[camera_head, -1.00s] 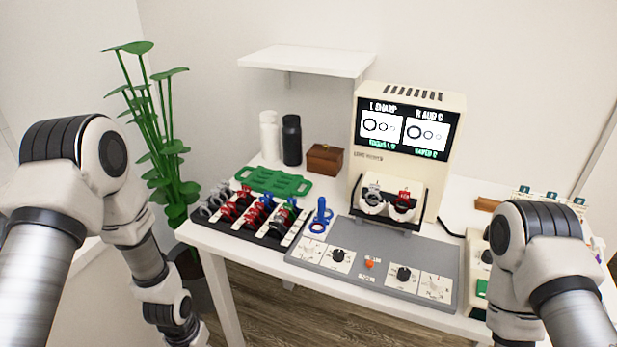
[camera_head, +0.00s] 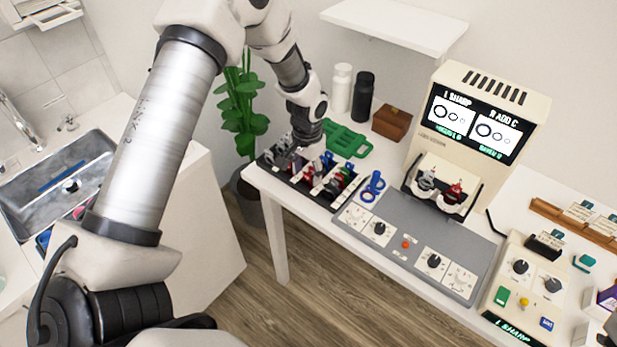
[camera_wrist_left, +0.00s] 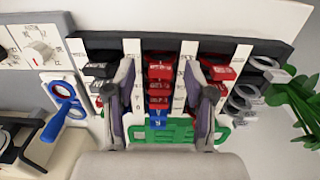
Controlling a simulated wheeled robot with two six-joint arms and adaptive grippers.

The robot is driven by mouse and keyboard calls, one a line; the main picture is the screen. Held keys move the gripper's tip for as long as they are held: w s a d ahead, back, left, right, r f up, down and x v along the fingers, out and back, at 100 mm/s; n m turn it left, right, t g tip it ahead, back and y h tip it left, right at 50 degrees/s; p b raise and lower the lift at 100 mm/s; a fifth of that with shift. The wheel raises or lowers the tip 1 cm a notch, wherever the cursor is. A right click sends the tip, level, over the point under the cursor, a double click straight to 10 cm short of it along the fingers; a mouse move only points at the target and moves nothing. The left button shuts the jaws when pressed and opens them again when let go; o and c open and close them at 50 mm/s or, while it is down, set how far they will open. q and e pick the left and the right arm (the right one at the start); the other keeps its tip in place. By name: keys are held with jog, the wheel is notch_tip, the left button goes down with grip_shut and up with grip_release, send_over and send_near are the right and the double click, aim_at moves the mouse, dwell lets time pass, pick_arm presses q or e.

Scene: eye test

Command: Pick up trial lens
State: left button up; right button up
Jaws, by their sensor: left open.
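The trial lenses stand in rows in a dark rack (camera_head: 268,164) at the table's left end. They are small rings with black, red, blue, green and grey tabs. My left gripper (camera_head: 308,146) is over the rack, hiding part of it. In the left wrist view the gripper (camera_wrist_left: 158,78) is open, its two fingers on either side of a column of red lenses (camera_wrist_left: 160,70) and blue lenses (camera_wrist_left: 158,104). I see no lens held; contact is unclear. The rack (camera_wrist_left: 270,48) runs across the top there, with white label strips. My right gripper is out of view.
A green tray (camera_head: 348,140) lies behind the rack. A blue ring-handled tool (camera_head: 373,186) and a grey control panel (camera_head: 415,243) are to its right. A beige display machine (camera_head: 450,150) stands behind the panel. White and black bottles, a brown box (camera_head: 391,123) and an overhead shelf (camera_head: 395,22) are at the back.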

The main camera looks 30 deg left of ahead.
pick_arm(q)
jog(key=shift+s, duration=0.1)
jog(key=c, duration=0.8)
jog(key=shift+r, duration=0.15)
